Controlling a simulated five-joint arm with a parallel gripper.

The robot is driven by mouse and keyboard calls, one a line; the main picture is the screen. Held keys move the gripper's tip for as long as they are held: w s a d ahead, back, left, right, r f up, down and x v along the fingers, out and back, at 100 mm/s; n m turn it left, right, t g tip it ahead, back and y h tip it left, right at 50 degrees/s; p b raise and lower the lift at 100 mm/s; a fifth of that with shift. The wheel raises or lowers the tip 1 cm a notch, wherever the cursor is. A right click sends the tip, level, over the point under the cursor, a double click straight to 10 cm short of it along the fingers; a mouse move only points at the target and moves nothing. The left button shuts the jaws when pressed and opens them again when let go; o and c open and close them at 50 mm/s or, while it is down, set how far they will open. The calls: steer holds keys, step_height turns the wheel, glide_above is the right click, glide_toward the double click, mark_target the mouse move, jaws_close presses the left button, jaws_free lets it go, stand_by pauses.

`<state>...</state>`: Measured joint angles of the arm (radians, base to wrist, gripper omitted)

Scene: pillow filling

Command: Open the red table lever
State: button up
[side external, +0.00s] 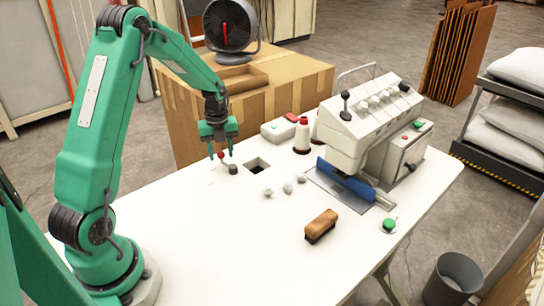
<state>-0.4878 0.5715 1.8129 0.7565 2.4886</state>
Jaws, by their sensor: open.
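The table lever has a red knob (221,155) and a dark round base (233,170), on the white table (180,250) left of a square opening. Its short arm slopes from the base up and left to the knob. My green gripper (221,152) points down over the lever from above. Its two fingers are apart, one on each side of the knob in this view. I cannot tell whether either finger touches it.
The square opening (257,165) is just right of the lever, with several small white lumps (288,188) in front. A brown brush (321,226), a green button (389,225) and a white sewing machine (365,130) stand further right. A cardboard box (290,100) is behind. The front left table is clear.

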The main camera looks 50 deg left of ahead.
step_height(320, 180, up, 6)
steer(key=shift+r, duration=0.25)
stand_by(0.5)
steer(key=shift+d+r+n, duration=0.3)
steer(key=shift+d+r, duration=0.1)
steer(key=shift+r, duration=0.1)
steer(key=s+d+r+n+t, duration=0.3)
steer(key=s+d+r+n, duration=0.3)
steer(key=d+r+n, duration=0.5)
steer(key=s+d+r+n+t, duration=0.2)
steer(key=s+d+r+n, duration=0.1)
steer(key=s+d+n, duration=0.7)
steer(key=shift+s+n+t, duration=0.3)
steer(key=shift+s+n, duration=0.4)
steer(key=shift+s, duration=0.55)
